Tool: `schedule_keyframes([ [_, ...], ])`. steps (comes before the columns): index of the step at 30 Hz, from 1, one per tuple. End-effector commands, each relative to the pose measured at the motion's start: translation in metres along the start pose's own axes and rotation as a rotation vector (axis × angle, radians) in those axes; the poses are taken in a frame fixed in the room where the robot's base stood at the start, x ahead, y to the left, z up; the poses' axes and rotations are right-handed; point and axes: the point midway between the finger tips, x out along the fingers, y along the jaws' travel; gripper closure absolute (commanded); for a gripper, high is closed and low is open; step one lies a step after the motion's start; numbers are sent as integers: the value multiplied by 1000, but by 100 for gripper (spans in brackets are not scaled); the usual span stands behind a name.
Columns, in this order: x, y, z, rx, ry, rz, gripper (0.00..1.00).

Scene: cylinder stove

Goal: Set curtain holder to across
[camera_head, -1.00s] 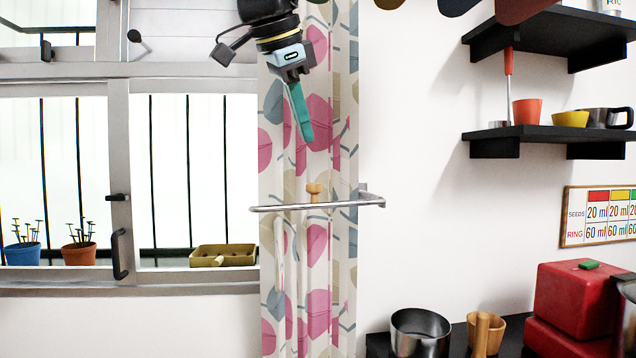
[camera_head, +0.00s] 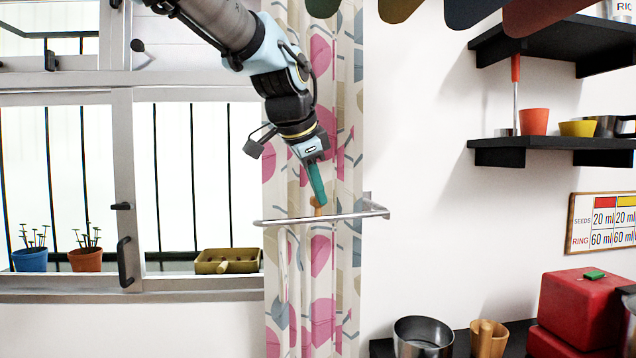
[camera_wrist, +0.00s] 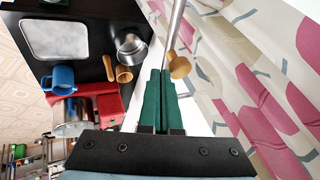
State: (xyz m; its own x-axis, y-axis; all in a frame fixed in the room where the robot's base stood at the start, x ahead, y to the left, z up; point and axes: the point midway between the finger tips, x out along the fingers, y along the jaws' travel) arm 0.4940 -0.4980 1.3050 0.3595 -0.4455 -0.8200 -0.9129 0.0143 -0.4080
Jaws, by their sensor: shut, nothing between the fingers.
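The curtain holder (camera_head: 344,216) is a metal bar across the front of the patterned curtain (camera_head: 322,290), fixed to the wall on the right. A small wooden knob (camera_head: 318,202) stands on the bar. My gripper (camera_head: 319,203) is shut and empty, its green fingers pointing down right at the knob. In the wrist view my gripper's fingertips (camera_wrist: 160,72) lie beside the knob (camera_wrist: 178,65) and near the bar (camera_wrist: 175,25). I cannot tell whether they touch the knob.
A window with a dark handle (camera_head: 124,262) is at the left, with a planter tray (camera_head: 226,261) on its sill. Dark shelves (camera_head: 550,140) are on the right wall. A metal pot (camera_head: 423,336) and a red box (camera_head: 585,308) stand below.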

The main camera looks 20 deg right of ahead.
Motion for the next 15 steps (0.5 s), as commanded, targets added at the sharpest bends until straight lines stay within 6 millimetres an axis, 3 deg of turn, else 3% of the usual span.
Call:
schedule_keyframes([
  [15, 6, -13, 4, -3, -1, -2, 100],
])
